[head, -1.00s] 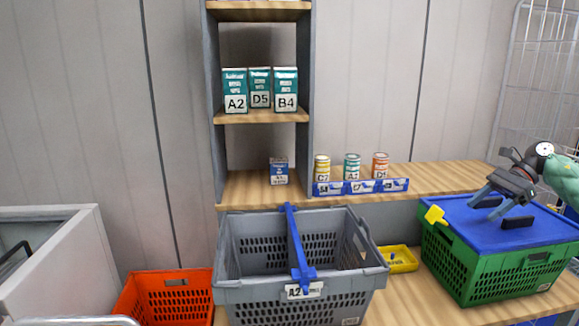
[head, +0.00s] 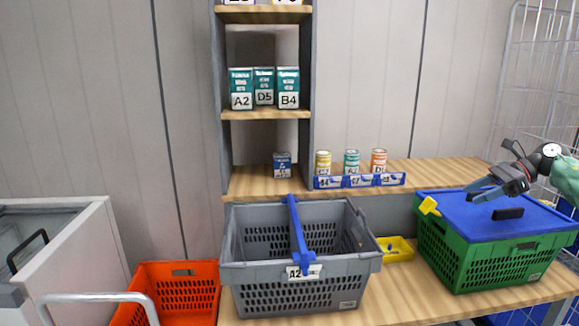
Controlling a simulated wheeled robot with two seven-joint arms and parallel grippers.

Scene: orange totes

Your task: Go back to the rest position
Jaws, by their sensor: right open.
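My right gripper (head: 481,193) is at the right of the head view, above the blue lid of the green crate (head: 480,262). Its two dark fingers point left and are apart, with nothing seen between them. I cannot tell how far above the lid it is. My left gripper is not in view.
A grey basket (head: 300,293) with a blue handle stands on the wooden bench, with an orange tote (head: 178,292) to its left. A small yellow bin (head: 397,250) lies between basket and crate. Shelves (head: 265,114) hold teal boxes. Three cans (head: 351,163) stand behind a blue label rail.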

